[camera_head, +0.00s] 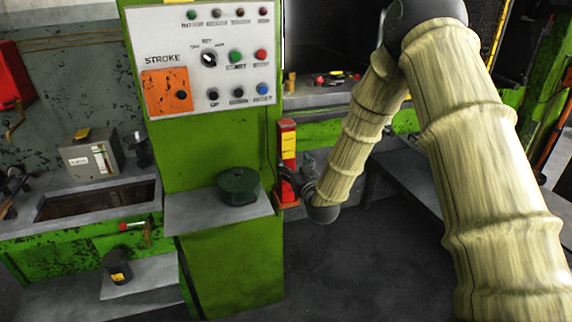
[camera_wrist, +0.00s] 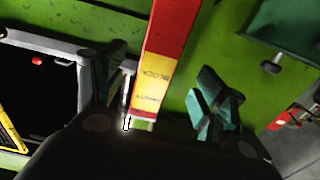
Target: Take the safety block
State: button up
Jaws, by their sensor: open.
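The safety block is an upright red and yellow post (camera_head: 288,145) at the right side of the green press control column in the head view. In the wrist view the block (camera_wrist: 167,75) runs up from the lower middle, with black lettering reading BLOCK on its yellow face. My gripper (camera_wrist: 155,80) is open, with one finger to the left of the block and the other to its right. Neither finger is seen closed on it. In the head view my gripper (camera_head: 303,182) is close beside the block's lower part, mostly hidden by my wrist.
A grey pipe or bracket (camera_wrist: 127,85) stands just left of the block. Dark floor lies open below my arm.

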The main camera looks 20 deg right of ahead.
aim_at(289, 156)
jog(key=shift+w+f+p, duration=0.1)
jog(key=shift+w+p, duration=1.55)
jog(key=shift+w, duration=2.4)
grip_shut()
